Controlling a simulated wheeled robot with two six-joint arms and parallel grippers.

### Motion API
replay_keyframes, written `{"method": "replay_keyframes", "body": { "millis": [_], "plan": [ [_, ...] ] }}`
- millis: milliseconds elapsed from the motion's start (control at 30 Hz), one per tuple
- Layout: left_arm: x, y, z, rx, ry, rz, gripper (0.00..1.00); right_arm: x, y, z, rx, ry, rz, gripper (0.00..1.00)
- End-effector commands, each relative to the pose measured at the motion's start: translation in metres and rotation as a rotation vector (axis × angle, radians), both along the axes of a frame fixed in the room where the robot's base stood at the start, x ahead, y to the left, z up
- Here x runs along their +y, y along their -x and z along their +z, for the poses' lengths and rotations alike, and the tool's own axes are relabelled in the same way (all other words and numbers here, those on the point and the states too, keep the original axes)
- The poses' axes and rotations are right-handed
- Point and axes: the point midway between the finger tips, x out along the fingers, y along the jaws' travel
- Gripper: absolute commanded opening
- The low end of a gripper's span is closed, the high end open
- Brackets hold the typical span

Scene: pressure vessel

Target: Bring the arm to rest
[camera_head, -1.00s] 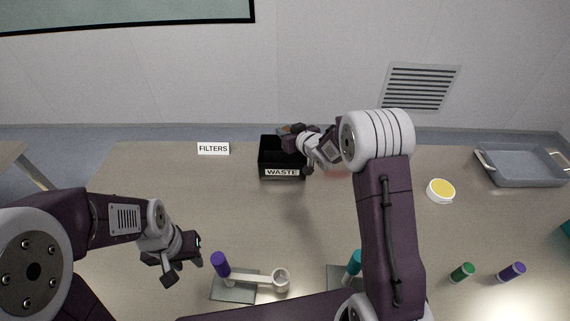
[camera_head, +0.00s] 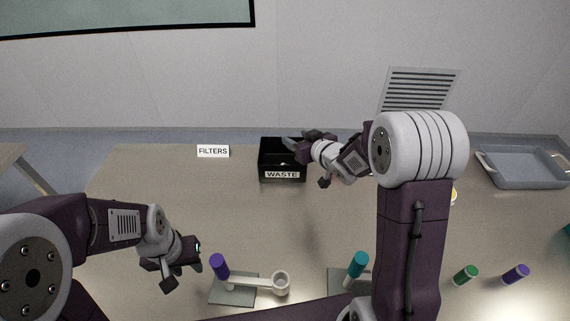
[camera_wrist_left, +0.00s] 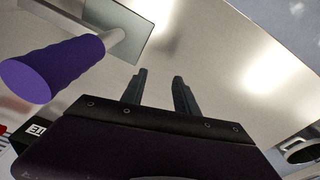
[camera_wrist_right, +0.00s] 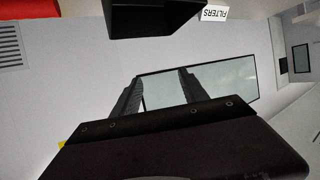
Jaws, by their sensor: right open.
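My right arm reaches over the bench from the right. Its gripper (camera_head: 298,140) is above the back of the black WASTE bin (camera_head: 283,177). In the right wrist view its two fingers (camera_wrist_right: 158,90) are apart with nothing between them, and the bin (camera_wrist_right: 155,22) shows upside down at the top. My left gripper (camera_head: 199,257) hangs over the left of the bench, beside a purple-handled fixture (camera_head: 219,266). In the left wrist view its fingers (camera_wrist_left: 160,85) are apart and empty, and the purple handle (camera_wrist_left: 50,70) is close at the left, not touched.
A FILTERS sign (camera_head: 213,151) stands left of the bin. A teal handle (camera_head: 357,264), green cylinder (camera_head: 466,275) and purple cylinder (camera_head: 516,273) are at front right. A grey tray (camera_head: 525,170) is at back right. A yellow-topped disc (camera_head: 454,195) is mostly hidden behind my right arm.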

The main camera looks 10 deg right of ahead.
Motion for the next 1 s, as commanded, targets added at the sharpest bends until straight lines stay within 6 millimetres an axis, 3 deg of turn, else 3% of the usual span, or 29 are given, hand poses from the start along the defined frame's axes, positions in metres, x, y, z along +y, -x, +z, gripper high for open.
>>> {"method": "replay_keyframes", "body": {
  "millis": [167,700,800,867,1000],
  "plan": [
    [0.000,0.000,-0.001,0.000,0.000,0.000,0.36,-0.003,0.010,0.004,0.001,0.001,0.000,0.51],
    [0.000,0.000,-0.001,0.000,0.000,0.000,0.36,-0.001,0.010,0.004,0.000,0.000,0.004,0.51],
    [0.000,0.000,-0.001,0.000,0.000,0.000,0.36,0.013,0.011,0.026,-0.041,0.004,0.032,0.51],
    [0.000,0.000,-0.001,0.000,0.000,0.000,0.36,0.021,0.025,0.041,-0.039,-0.006,0.008,0.51],
    [0.000,0.000,-0.001,0.000,0.000,0.000,0.36,-0.012,0.096,-0.017,0.296,0.049,-0.196,0.51]
  ]
}}
